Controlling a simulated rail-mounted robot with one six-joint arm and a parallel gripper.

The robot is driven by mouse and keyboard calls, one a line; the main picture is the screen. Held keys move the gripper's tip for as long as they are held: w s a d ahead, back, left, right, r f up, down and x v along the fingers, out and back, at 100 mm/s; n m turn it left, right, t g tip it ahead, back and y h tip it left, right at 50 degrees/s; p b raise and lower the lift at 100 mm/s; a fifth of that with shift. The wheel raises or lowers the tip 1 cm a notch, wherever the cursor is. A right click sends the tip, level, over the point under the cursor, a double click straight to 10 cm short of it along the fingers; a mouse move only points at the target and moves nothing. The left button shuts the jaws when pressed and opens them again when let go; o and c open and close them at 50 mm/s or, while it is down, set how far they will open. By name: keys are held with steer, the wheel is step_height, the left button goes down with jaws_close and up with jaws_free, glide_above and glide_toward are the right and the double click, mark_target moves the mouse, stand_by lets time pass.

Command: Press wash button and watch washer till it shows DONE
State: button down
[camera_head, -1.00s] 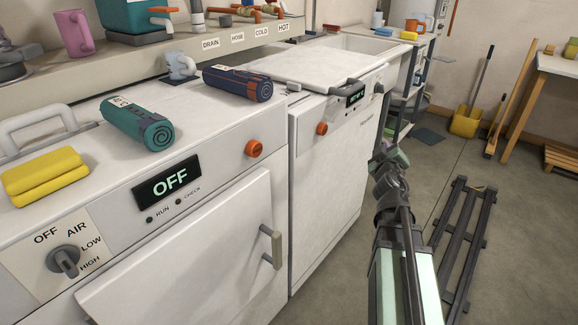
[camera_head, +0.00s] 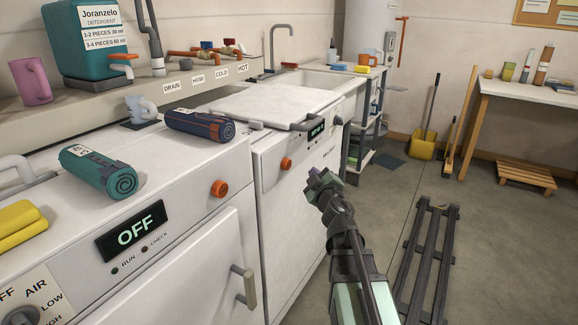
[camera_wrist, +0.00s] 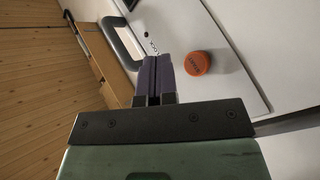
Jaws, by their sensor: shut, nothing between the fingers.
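The washer (camera_head: 283,220) is the white machine with a lid and a front panel, in the middle of the head view. Its round orange button (camera_head: 286,163) sits at the panel's left; in the wrist view an orange button (camera_wrist: 196,63) lies just right of my fingertips, its lettering too small to read surely. The washer's dark display (camera_head: 316,131) has lit characters that I cannot read. My gripper (camera_head: 322,180) is in front of the washer, right of the button. In the wrist view my gripper (camera_wrist: 151,60) is shut and empty, apart from the button.
A second white machine (camera_head: 190,270) at the left shows OFF on its display (camera_head: 136,231) and has its own orange button (camera_head: 219,188). A handle (camera_wrist: 121,43) is close to my fingers. A dark slatted rack (camera_head: 425,260) lies on the floor at right.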

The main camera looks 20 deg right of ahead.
steer(key=shift+w+a, duration=0.75)
steer(key=shift+w, duration=0.25)
steer(key=shift+w+a, duration=0.75)
steer(key=shift+w, duration=0.25)
stand_by(0.4)
steer(key=shift+w+a, duration=0.2)
steer(key=shift+w, duration=0.1)
steer(key=shift+w+a, duration=0.5)
steer(key=shift+w, duration=0.2)
stand_by(1.0)
steer(key=shift+s+d, duration=0.7)
steer(key=shift+s, duration=0.35)
steer(key=s+d, duration=0.1)
steer(key=s, duration=0.1)
steer(key=s+d, duration=0.2)
stand_by(0.3)
